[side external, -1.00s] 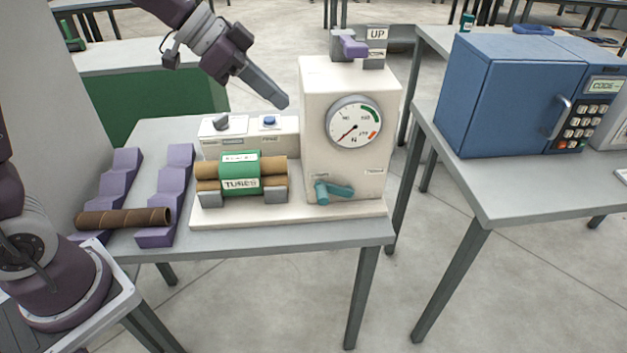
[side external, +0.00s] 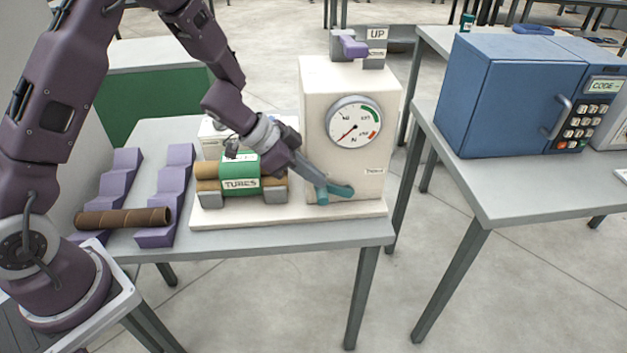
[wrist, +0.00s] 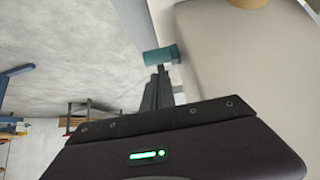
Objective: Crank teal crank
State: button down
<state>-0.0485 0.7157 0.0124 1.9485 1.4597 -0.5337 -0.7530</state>
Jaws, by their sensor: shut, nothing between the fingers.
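Brown tubes in a green wrapper marked TUBES (side external: 240,180) lie on the winder's base beneath my wrist. A purple stepped rack (side external: 165,200) holds a dark brown tube (side external: 125,218) at left. A purple lever (side external: 353,46) tops the housing. A blue cabinet (side external: 510,95) stands on the right table.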

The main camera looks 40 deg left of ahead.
aim_at(318, 193)
jog(key=shift+f, duration=0.85)
jog(key=shift+s+a+f, duration=0.15)
jog(key=shift+f, duration=0.3)
jog(key=shift+s+a+f, duration=0.15)
jog(key=shift+f, duration=0.3)
jog(key=shift+r, duration=0.1)
